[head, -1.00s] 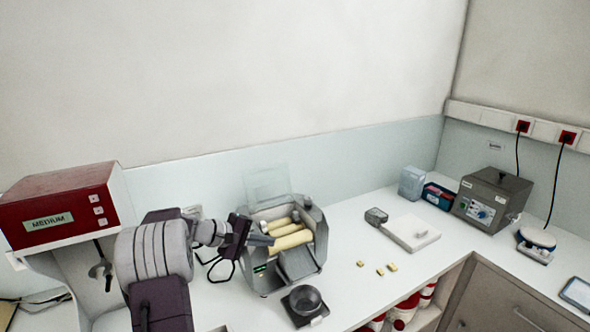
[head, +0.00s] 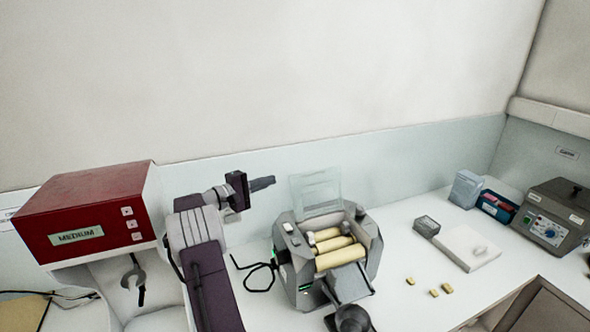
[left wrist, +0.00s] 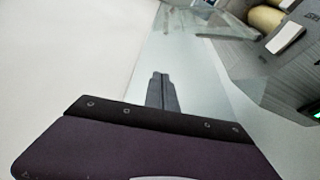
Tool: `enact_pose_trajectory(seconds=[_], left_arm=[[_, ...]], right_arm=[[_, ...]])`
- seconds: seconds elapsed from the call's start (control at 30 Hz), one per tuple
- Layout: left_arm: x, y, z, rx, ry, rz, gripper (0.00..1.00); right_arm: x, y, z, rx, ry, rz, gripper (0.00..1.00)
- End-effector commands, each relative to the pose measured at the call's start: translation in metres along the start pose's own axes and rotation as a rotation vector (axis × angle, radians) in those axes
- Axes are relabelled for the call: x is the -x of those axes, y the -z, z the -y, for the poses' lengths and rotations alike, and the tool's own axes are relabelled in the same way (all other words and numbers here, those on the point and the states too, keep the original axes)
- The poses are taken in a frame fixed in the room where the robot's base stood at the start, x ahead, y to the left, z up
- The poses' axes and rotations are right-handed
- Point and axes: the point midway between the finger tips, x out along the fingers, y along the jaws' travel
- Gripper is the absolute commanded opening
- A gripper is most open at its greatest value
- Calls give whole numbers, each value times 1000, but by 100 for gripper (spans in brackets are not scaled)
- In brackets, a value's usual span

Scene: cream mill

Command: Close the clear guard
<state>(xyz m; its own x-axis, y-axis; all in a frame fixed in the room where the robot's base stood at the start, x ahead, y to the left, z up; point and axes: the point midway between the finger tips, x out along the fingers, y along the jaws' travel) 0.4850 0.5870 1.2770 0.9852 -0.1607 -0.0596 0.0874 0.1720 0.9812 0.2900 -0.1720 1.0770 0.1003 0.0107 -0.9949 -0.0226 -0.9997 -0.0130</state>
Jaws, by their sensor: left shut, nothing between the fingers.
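The clear guard (head: 316,192) stands raised, upright at the back of the grey mill (head: 294,262), above its cream rollers (head: 338,247). My left gripper (head: 263,184) is shut and empty, raised to the left of the guard and pointing right. A gap shows between fingertips and guard in the head view. My right gripper is not in view.
A red-topped machine marked MEDIUM (head: 84,213) stands at the left. A dark cup (head: 352,318) sits in front of the mill. Small cream blocks (head: 435,292), a white slab (head: 467,249) and a grey control box (head: 553,216) are to the right. A black cable (head: 262,277) lies left of the mill.

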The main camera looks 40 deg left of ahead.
Motion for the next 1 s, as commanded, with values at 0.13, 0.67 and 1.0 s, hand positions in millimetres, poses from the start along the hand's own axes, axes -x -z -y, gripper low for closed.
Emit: enact_pose_trajectory(seconds=[0.13, 0.67, 1.0], left_arm=[[-1, 0, 0, 0, 1, 1, 0], [-90, -2, -4, 1, 3, 4, 0], [-91, -30, -3, 4, 3, 2, 0]], right_arm=[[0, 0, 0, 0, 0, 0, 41], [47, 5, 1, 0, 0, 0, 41], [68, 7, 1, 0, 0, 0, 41]])
